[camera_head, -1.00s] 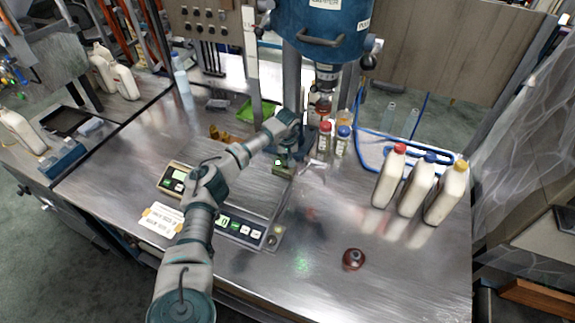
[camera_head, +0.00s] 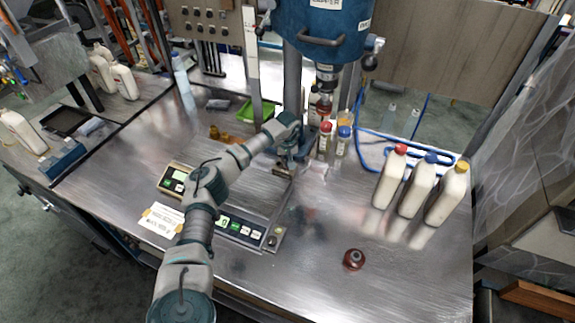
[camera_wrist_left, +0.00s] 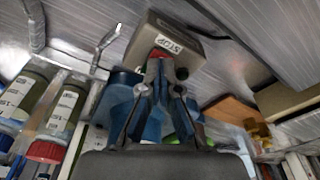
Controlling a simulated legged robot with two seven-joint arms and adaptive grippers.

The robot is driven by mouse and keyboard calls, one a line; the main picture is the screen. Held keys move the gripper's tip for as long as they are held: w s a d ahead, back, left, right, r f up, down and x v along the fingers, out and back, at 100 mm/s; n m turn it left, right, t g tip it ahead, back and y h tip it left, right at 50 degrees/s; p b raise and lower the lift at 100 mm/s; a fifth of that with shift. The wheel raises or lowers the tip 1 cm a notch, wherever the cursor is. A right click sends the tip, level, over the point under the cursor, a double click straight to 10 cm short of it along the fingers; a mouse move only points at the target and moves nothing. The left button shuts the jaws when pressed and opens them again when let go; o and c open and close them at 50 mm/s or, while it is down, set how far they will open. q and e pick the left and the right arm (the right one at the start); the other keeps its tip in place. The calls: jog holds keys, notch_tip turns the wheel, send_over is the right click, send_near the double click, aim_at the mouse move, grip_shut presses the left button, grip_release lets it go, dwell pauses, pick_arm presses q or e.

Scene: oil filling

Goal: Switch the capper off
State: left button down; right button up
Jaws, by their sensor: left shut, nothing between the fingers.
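My left gripper (camera_head: 290,160) is shut and empty, reaching over the table in the head view. In the left wrist view its closed fingertips (camera_wrist_left: 160,72) are at a grey box (camera_wrist_left: 198,52) with a STOP label (camera_wrist_left: 170,45). A red button (camera_wrist_left: 161,54) on the box is partly hidden behind the fingertips. I cannot tell whether they touch or press it. A dark round knob (camera_wrist_left: 181,73) sits beside it. In the head view the box is mostly hidden by the gripper. My right gripper is not in view.
Small bottles with red (camera_head: 325,138) and blue caps (camera_head: 342,140) stand just right of the gripper. A blue tank (camera_head: 320,25) hangs above. Scales (camera_head: 240,228) lie under my arm. Several white bottles (camera_head: 390,178) stand at right. The front right table is mostly clear.

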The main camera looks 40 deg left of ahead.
pick_arm(q)
jog(key=shift+r+p, duration=2.1)
jog(key=shift+r, duration=1.2)
